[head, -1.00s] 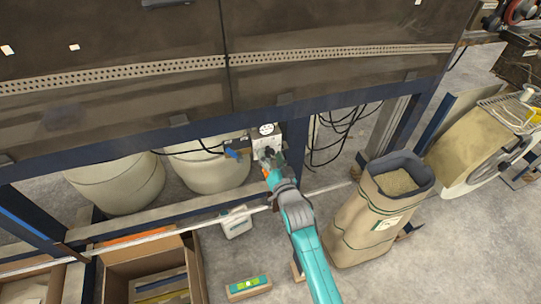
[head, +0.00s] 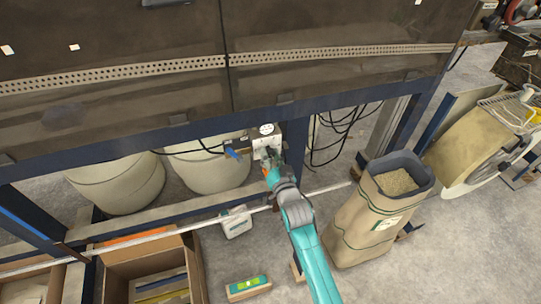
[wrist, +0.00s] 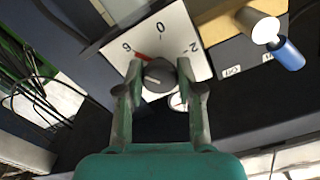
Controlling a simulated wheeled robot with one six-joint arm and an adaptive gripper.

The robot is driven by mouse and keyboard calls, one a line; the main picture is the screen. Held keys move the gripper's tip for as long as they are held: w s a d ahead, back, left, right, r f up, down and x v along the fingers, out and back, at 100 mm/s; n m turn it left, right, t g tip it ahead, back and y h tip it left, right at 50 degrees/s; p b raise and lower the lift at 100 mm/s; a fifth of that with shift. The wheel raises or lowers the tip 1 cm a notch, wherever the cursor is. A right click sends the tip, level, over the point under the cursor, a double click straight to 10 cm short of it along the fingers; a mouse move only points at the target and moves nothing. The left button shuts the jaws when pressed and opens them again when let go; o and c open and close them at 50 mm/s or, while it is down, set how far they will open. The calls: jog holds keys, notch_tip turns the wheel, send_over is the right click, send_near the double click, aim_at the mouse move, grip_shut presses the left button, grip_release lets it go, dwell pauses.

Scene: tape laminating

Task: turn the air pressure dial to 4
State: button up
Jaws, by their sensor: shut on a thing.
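The air pressure dial is a dark round knob (wrist: 157,79) on a white square plate (wrist: 180,35), in the middle of the wrist view. The plate reads 6, 0 and 2; no 4 can be made out. A red pointer (wrist: 141,57) beside the knob points towards the 6. My gripper (wrist: 160,86) is shut on the knob, one finger at each side. In the head view, my gripper (head: 270,161) is at the lower part of the white panel (head: 258,143) under the machine's frame, and hides the knob there.
A round gauge (head: 266,129) is just above my gripper. A blue fitting (head: 232,152) is to its left, and shows in the wrist view as a blue cylinder (wrist: 288,54). Black cables (head: 333,135) hang to the right. An open sack (head: 372,220) stands at lower right.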

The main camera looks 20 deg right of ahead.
jog(key=n, duration=1.1)
jog(key=shift+d+n, duration=0.1)
jog(key=shift+n, duration=0.2)
jog(key=n, duration=1.1)
jog(key=shift+n, duration=0.4)
jog(key=o, duration=1.2)
jog(key=shift+s, duration=0.1)
